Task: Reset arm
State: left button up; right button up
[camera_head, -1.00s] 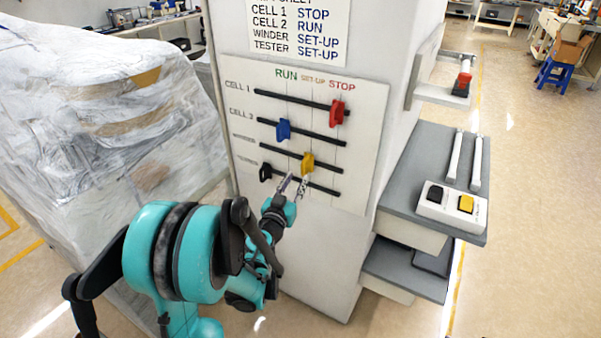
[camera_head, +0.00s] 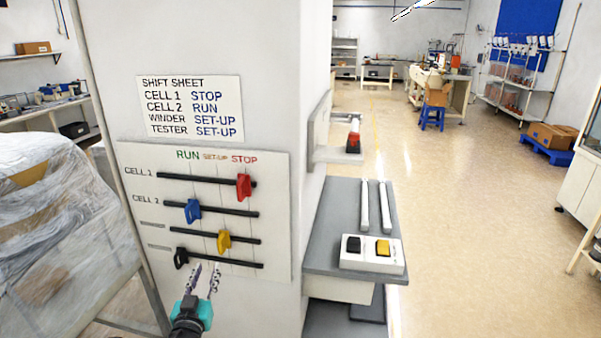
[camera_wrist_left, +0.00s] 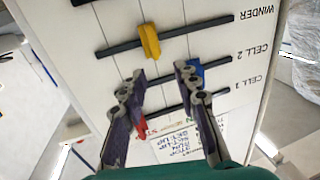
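My left gripper (camera_head: 205,272) shows in front of the lower panel, just below the bottom rail. Its fingers are apart with nothing between them; they also show spread in the left wrist view (camera_wrist_left: 155,80). The white slider panel (camera_head: 270,205) carries a red slider (camera_head: 244,187) at STOP and a blue slider (camera_head: 192,211) at RUN. The yellow slider (camera_head: 224,241) is near SET-UP on the rail labelled WINDER in the wrist view. The black slider (camera_head: 181,258) is at the left end of the bottom rail. My right gripper is out of view.
A shift sheet (camera_head: 190,108) hangs above the panel. A grey shelf (camera_head: 325,235) at the right of the cabinet holds a box with black and yellow buttons (camera_head: 372,254). A plastic-wrapped bulk (camera_head: 60,240) stands at left. Open floor (camera_head: 480,230) lies at right.

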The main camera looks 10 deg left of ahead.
pick_arm(q)
jog(key=s+r+n+g+y, duration=0.3)
jog(key=s+g+y, duration=0.1)
jog(key=s, duration=0.2)
jog(key=s+d+f+m+g+h, duration=0.2)
jog(key=s+d+f+g+h, duration=0.1)
jog(key=s+d, duration=0.4)
jog(key=s+d+f+m+g+h, duration=0.2)
jog(key=s+d+f+g+h, duration=0.1)
jog(key=s+d+f, duration=0.3)
jog(key=shift+s+d+m+g+h, duration=0.35)
jog(key=shift+s+d+g, duration=0.2)
jog(key=shift+s, duration=0.7)
